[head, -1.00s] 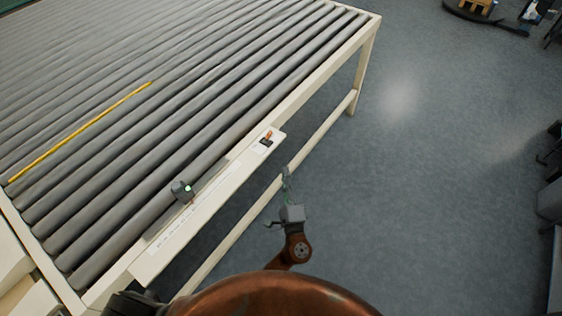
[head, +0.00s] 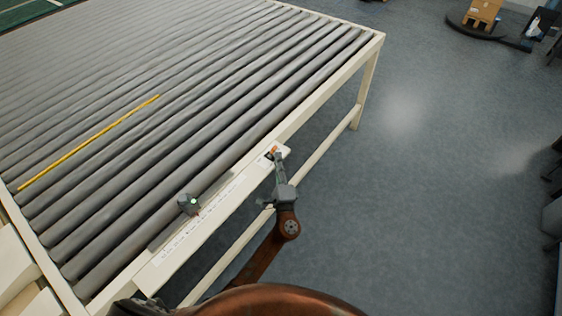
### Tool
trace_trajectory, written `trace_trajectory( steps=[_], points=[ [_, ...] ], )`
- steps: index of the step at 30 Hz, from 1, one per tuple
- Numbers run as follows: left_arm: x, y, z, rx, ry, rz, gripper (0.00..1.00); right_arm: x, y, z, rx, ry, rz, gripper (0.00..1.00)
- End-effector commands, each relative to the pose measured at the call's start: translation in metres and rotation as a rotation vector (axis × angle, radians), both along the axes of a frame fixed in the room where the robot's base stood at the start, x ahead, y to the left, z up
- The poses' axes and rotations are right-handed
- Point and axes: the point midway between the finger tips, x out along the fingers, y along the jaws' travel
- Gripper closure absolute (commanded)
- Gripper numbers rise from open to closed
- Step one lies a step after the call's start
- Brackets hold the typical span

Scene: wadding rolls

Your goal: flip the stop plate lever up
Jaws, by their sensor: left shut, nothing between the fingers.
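The small orange lever (head: 275,149) sits on a dark base at the right end of the cream side rail (head: 212,208) of the roller table. My left gripper (head: 277,157) is shut and empty, with its fingertips at the lever and partly covering its base. I cannot tell whether they touch the lever or how it is tilted. A yellow strip (head: 90,142), possibly the stop plate, lies between the rollers. My right gripper is out of view.
The grey rollers (head: 200,110) fill the table top. Open floor (head: 430,200) lies to the right. A cardboard box (head: 483,13) stands far off at the top right.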

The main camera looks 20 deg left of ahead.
Motion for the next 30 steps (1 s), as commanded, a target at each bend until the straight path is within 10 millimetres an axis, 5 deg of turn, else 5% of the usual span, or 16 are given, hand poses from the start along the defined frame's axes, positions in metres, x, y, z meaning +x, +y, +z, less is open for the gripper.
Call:
trace_trajectory(
  steps=[30],
  points=[
    [0.000, 0.011, 0.011, -0.156, 0.054, 0.009, 1.00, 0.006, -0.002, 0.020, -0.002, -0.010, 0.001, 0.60]
  ],
)
